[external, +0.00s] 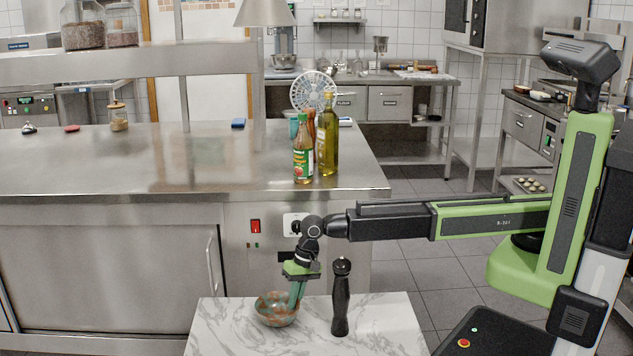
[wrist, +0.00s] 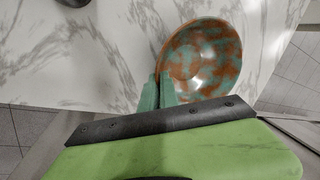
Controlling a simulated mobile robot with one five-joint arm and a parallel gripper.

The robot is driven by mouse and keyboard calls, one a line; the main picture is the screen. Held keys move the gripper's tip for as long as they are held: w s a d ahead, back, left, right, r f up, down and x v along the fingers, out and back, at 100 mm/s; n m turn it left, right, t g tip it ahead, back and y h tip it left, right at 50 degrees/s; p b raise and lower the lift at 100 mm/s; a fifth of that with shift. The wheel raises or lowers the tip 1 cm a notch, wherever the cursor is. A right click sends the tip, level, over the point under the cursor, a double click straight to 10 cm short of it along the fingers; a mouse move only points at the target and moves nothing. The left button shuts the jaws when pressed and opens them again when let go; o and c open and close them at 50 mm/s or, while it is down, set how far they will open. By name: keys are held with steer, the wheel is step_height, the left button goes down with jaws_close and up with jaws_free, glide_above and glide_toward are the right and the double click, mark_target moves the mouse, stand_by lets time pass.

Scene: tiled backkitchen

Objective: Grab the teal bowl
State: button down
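The teal bowl (external: 270,311), patched with rusty brown, is on the white marble-patterned table (external: 225,335), at its back left. My gripper (external: 297,301) points down at the bowl's right rim. In the wrist view the bowl (wrist: 205,60) lies just beyond my green fingers (wrist: 158,88). The fingers are close together, one on each side of the bowl's near rim, and look shut on it. The fingertips are partly hidden by the rim, and I see no clear gap under the bowl.
A black pepper mill (external: 341,300) stands upright on the table, right of the bowl. It is close to my gripper. A steel counter (external: 130,165) is behind, with a sauce bottle (external: 303,150) and an oil bottle (external: 328,140). The table's front right is clear.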

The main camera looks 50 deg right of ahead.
stand_by(0.7)
steer(key=shift+r+p, duration=0.5)
steer(key=shift+p, duration=0.05)
step_height(320, 180, up, 4)
steer(key=p, duration=0.4)
steer(key=w+d+r+p, duration=0.3)
steer(key=d+r+p, duration=0.3)
steer(key=d, duration=0.5)
steer(key=shift+w, duration=0.15)
